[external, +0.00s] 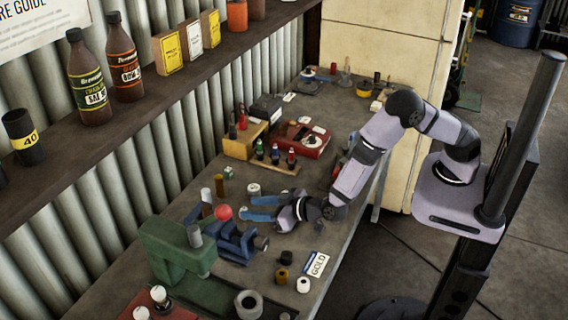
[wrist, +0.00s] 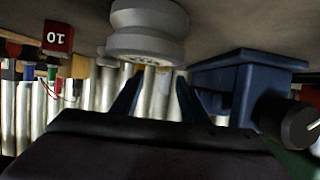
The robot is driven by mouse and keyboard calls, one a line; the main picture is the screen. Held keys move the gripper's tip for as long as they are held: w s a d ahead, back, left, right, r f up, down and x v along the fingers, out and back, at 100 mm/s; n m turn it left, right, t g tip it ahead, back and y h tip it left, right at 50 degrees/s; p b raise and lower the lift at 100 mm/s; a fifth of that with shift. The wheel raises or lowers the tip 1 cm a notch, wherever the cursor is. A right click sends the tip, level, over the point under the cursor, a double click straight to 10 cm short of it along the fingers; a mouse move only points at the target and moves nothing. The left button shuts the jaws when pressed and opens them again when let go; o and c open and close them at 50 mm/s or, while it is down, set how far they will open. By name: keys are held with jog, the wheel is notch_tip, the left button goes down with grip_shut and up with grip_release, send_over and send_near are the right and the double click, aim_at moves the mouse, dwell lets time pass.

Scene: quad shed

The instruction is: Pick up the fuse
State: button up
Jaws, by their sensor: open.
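My gripper (external: 246,208) is open, with its blue fingers low over the bench and pointing left toward the wall. The fingers also show in the wrist view (wrist: 155,95), with nothing clearly held between them. I cannot tell for sure which object is the fuse. A pale grey ribbed, spool-like piece (wrist: 147,30) is close in the wrist view, just beyond the fingertips in the picture's upper middle. A brown cylinder (external: 219,184) and a pale, brown-topped cylinder (external: 207,196) stand farther left.
A blue vise (external: 235,243) with a red ball (external: 222,212) near it stands close to the gripper; it shows in the wrist view (wrist: 245,80). A green machine (external: 178,250) is at lower left. A GOLD card (external: 316,263) lies near the front edge. Bottles (external: 90,85) line the shelf.

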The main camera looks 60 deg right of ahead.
aim_at(243, 209)
jog(key=shift+f+p+x, duration=0.2)
jog(key=shift+p+x, duration=1)
jog(key=shift+x, duration=1.45)
jog(key=shift+s+a, duration=0.1)
jog(key=shift+s, duration=0.05)
jog(key=shift+c, duration=0.3)
grip_shut()
